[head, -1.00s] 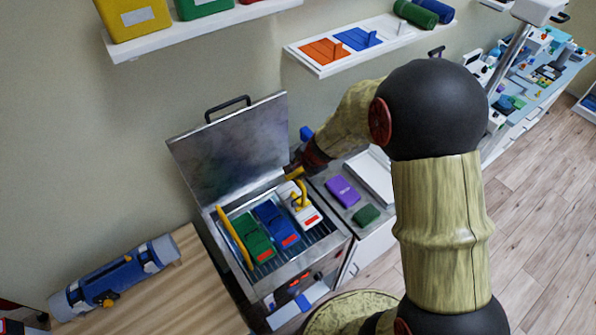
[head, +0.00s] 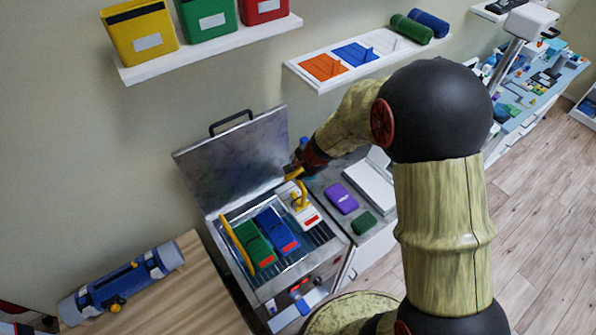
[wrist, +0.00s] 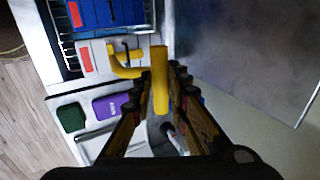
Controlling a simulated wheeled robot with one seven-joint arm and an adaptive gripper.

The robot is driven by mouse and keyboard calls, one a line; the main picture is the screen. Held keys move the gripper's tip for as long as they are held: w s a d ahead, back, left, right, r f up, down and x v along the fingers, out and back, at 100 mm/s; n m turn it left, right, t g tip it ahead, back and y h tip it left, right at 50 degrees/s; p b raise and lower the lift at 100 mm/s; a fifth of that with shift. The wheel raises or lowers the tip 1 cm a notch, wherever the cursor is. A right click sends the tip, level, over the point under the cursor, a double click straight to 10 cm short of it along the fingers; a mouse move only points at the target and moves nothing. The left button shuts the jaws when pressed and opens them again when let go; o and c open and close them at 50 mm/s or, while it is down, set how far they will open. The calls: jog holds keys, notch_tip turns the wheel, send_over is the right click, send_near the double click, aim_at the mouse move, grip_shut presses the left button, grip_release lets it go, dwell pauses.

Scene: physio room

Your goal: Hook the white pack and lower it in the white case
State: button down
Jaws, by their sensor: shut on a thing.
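The white pack (head: 306,213) with a red label lies at the right end of the row in the open metal tank (head: 337,255). It also shows in the wrist view (wrist: 97,57). My gripper (head: 293,172) is shut on a yellow hook tool (wrist: 160,80), above the tank's back right part. The hook's curved end (head: 300,197) reaches down over the white pack, close to its dark loop; I cannot tell whether it is through the loop. A white case (head: 369,187) with its lid raised stands on the counter right of the tank.
A blue pack (head: 275,230) and a green pack (head: 254,245) lie left of the white one. The tank's metal lid (head: 235,155) stands open behind. A purple pack (head: 341,198) and a small dark green one (head: 364,223) lie on the counter between tank and case.

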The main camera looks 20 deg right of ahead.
jog(key=w+d+b, duration=0.2)
jog(key=d+b, duration=0.1)
jog(key=d, duration=1.5)
jog(key=w+d+b, duration=0.2)
jog(key=d+b, duration=0.1)
jog(key=d, duration=1.6)
jog(key=shift+d+b, duration=0.2)
jog(key=shift+b, duration=0.1)
dwell(1.4)
jog(key=shift+f, duration=0.1)
jog(key=shift+f+b, duration=0.55)
jog(key=shift+f, duration=0.1)
jog(key=shift+s, duration=0.1)
dwell(1.8)
